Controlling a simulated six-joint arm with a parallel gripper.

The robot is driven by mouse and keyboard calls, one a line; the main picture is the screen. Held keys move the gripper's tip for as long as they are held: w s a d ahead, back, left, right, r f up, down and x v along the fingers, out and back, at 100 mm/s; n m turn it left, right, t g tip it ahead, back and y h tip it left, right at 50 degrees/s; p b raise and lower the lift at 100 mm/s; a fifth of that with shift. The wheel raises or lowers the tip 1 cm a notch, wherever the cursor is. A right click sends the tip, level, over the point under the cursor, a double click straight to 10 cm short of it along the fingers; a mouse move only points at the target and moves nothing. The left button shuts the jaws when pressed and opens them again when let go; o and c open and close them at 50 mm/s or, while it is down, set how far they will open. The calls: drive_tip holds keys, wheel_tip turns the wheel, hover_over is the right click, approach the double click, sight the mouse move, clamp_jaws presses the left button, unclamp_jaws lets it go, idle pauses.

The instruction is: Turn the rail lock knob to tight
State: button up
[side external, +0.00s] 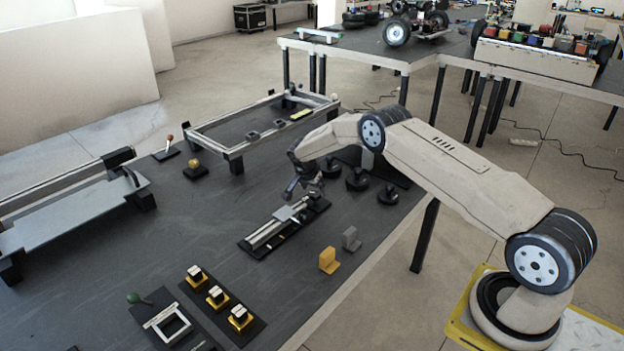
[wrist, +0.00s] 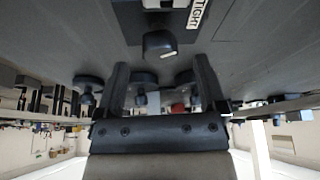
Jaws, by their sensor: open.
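The rail (side external: 262,234) lies on a dark base on the table, with a light carriage plate (side external: 287,214) across it, in the side view. My gripper (side external: 302,190) is above the far end of this rail. In the wrist view, a dark knob (wrist: 160,44) with a pale mark sits just beyond and between the tips of my open gripper (wrist: 161,62). Neither finger clearly touches it. A white label reading TIGHT (wrist: 198,14) is beside the knob, cut off by the frame edge. I cannot pick out the knob in the side view.
Several black round-based pieces (side external: 357,180) stand behind and right of the gripper. A yellow block (side external: 329,261) and a grey block (side external: 351,239) stand near the table's right edge. A frame on legs (side external: 233,157) is at the back.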

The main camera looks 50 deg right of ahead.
drive_tip(key=v, duration=0.5)
drive_tip(key=shift+a+r, duration=0.1)
drive_tip(key=shift+r, duration=0.15)
drive_tip(key=s+a+r+n+t+y, duration=0.1)
drive_tip(key=s+a+r+n+y, duration=0.2)
drive_tip(key=s+a+r+n, duration=0.9)
drive_tip(key=s+a, duration=0.3)
drive_tip(key=s, duration=0.6)
drive_tip(key=s+a+n+t+y, duration=0.1)
drive_tip(key=s+a+n, duration=0.3)
drive_tip(key=s, duration=0.6)
drive_tip(key=shift+a+r+n+y, duration=0.3)
drive_tip(key=shift+a+r, duration=0.05)
drive_tip(key=shift+a, duration=0.2)
